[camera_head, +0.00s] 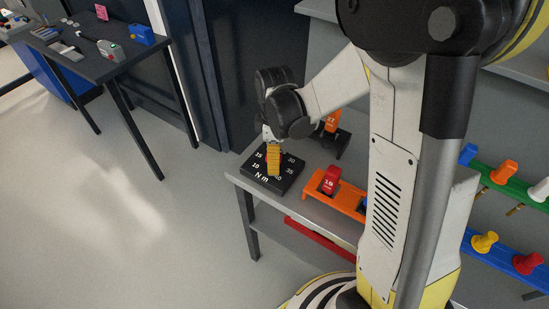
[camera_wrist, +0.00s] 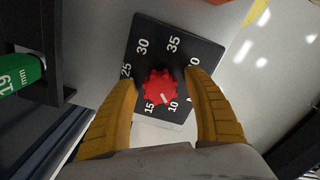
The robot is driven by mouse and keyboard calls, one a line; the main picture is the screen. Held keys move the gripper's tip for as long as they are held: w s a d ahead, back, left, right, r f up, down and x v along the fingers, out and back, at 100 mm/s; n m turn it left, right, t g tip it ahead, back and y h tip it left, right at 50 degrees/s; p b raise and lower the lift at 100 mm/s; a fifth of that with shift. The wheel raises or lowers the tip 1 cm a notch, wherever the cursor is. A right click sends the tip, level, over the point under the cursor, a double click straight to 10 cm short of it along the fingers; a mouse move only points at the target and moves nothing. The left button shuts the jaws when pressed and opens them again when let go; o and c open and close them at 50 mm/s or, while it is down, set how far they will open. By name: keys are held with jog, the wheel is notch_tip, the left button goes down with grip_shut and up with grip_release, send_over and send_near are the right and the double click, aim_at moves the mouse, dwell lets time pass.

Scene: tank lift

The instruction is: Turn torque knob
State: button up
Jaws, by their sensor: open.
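The torque knob (camera_wrist: 160,86) is red and ribbed, with a pale pointer mark at its lower edge. It sits in the middle of a black dial plate (camera_wrist: 186,60) with white numbers around it, and the pointer lies between 15 and 10, nearer 10. In the head view the dial plate (camera_head: 258,182) reads "N m" and lies on the grey table, with the knob hidden behind my gripper. My gripper (camera_wrist: 164,95) is open, its two yellow fingers spread left and right of the knob. In the head view my gripper (camera_head: 273,165) points down over the plate.
An orange rack (camera_head: 347,204) with a red piece marked 19 (camera_head: 330,179) stands to the right on the same table (camera_head: 240,180). A green piece marked 19 (camera_wrist: 18,77) is at the left in the wrist view. Another table (camera_head: 100,62) stands at the back left, with open floor between.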

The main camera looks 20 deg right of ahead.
jog(key=shift+c, duration=0.3)
jog(key=c, duration=1.1)
jog(key=shift+m, duration=0.3)
jog(key=m, duration=0.3)
jog(key=shift+m, duration=0.3)
jog(key=m, duration=0.4)
jog(key=shift+s+m, duration=0.1)
jog(key=shift+m, duration=0.2)
jog(key=m, duration=0.4)
jog(key=shift+a+m, duration=0.1)
jog(key=shift+m, duration=2.4)
